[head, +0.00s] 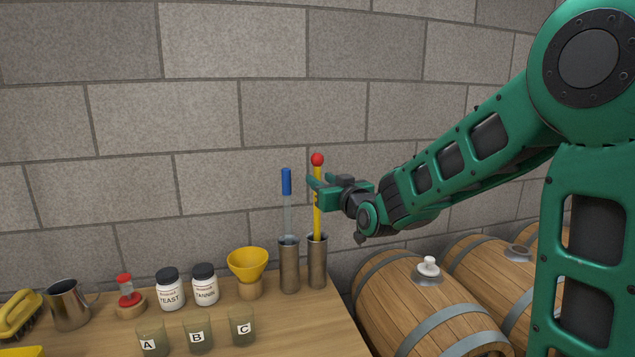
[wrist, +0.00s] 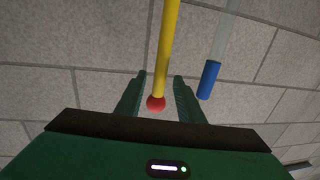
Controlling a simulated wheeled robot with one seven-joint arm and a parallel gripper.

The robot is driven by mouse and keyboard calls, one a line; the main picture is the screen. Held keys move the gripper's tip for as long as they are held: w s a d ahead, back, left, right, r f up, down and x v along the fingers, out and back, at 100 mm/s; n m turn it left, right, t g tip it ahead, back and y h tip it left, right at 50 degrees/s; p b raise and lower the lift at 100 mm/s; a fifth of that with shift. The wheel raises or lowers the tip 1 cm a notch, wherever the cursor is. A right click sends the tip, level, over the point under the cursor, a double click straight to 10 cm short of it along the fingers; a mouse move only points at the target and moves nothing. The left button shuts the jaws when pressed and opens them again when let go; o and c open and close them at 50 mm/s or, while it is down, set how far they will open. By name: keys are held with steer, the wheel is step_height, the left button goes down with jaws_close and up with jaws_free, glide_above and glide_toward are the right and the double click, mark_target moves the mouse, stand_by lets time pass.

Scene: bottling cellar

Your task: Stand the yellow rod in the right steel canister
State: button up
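The yellow rod (head: 318,222) with a red ball on top stands nearly upright. Its lower end goes into the mouth of the right steel canister (head: 317,268) and is hidden inside. My gripper (head: 315,192) is at the rod's upper part, just below the ball, coming from the right. In the wrist view, the gripper's two fingers (wrist: 160,88) are apart, with the rod (wrist: 169,40) and its red ball showing between them and gaps at both sides. The left steel canister (head: 289,268) holds a clear rod with a blue end (head: 286,181).
A yellow funnel (head: 248,263), white jars (head: 204,285), labelled cups (head: 197,335), a red-topped piece (head: 126,290) and a metal jug (head: 69,305) stand left on the wooden table (head: 290,325). Barrels (head: 425,305) lie to the right. A block wall is behind.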

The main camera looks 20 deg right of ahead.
steer(key=s+d, duration=0.1)
steer(key=s, duration=0.8)
steer(key=shift+d, duration=0.2)
steer(key=s+d+f+m+g+h, duration=0.35)
steer(key=s+d+f+g, duration=0.45)
steer(key=s+d+f, duration=0.45)
steer(key=s+d+f+m+g, duration=0.1)
steer(key=s+f+g, duration=0.1)
steer(key=s, duration=0.6)
steer(key=s+d+f+m+g, duration=0.1)
steer(key=s+g, duration=0.3)
steer(key=s, duration=0.5)
steer(key=s+d+f+m+g+y, duration=0.1)
steer(key=s+f+m+g, duration=0.1)
steer(key=s, duration=0.6)
steer(key=shift+s+d+f+g, duration=0.15)
steer(key=shift+s+f+g, duration=0.25)
steer(key=shift+f+g, duration=0.45)
steer(key=shift+r+m, duration=0.15)
steer(key=shift+m, duration=0.1)
steer(key=shift+w+f, duration=0.25)
steer(key=shift+w, duration=0.4)
